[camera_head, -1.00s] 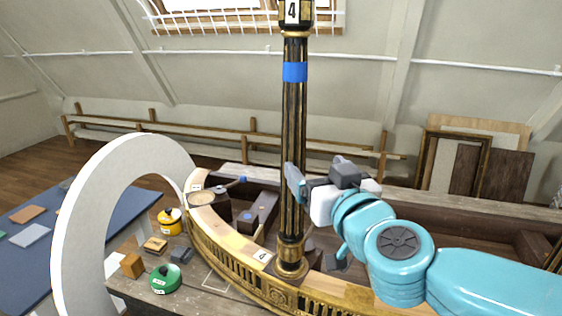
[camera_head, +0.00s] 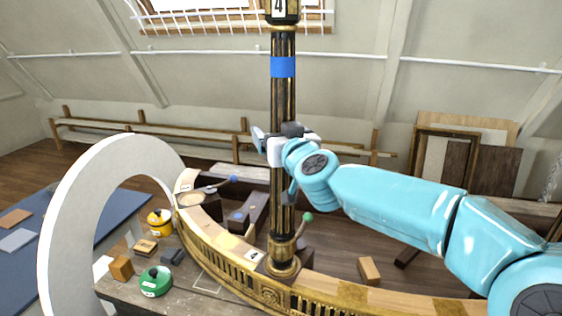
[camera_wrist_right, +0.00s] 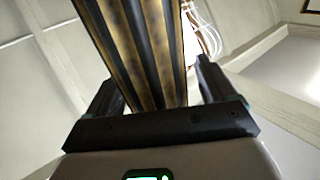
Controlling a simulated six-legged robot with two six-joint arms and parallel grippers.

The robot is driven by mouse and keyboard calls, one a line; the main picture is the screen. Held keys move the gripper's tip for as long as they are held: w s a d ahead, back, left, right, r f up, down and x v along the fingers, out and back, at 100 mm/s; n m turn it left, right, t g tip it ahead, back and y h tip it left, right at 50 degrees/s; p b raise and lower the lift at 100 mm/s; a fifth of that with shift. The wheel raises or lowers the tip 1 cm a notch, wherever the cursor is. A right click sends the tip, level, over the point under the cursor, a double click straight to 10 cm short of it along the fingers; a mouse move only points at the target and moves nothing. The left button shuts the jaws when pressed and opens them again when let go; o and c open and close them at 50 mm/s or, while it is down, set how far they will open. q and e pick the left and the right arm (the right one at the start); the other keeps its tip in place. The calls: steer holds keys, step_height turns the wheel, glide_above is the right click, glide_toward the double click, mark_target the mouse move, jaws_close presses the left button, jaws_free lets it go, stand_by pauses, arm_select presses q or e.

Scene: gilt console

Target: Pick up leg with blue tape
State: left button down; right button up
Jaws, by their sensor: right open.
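The leg (camera_head: 283,106) stands upright on the console's curved front rail, dark and ribbed with gilt edges. It has a band of blue tape (camera_head: 283,67) high up and a "4" label at its top. My right gripper (camera_head: 268,141) is at the leg's middle, below the tape. In the right wrist view the leg (camera_wrist_right: 140,50) passes between the two open fingers (camera_wrist_right: 157,82), with a gap showing on the right side. Contact on the left side is hard to tell. My left gripper is not in view.
The gilt console rail (camera_head: 225,262) curves around the leg's foot. A large white ring (camera_head: 75,200) stands at the left. A green tape roll (camera_head: 156,281), a yellow roll (camera_head: 160,222) and small blocks lie on the bench. A wooden block (camera_head: 369,270) lies inside the console.

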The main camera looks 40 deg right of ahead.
steer(key=shift+w+d, duration=0.2)
steer(key=shift+s+r, duration=0.2)
steer(key=shift+s, duration=0.25)
steer(key=shift+a, duration=0.15)
steer(key=c, duration=0.4)
steer(key=shift+w, duration=0.25)
steer(key=c, duration=0.7)
steer(key=shift+s, duration=0.1)
steer(key=shift+c, duration=0.2)
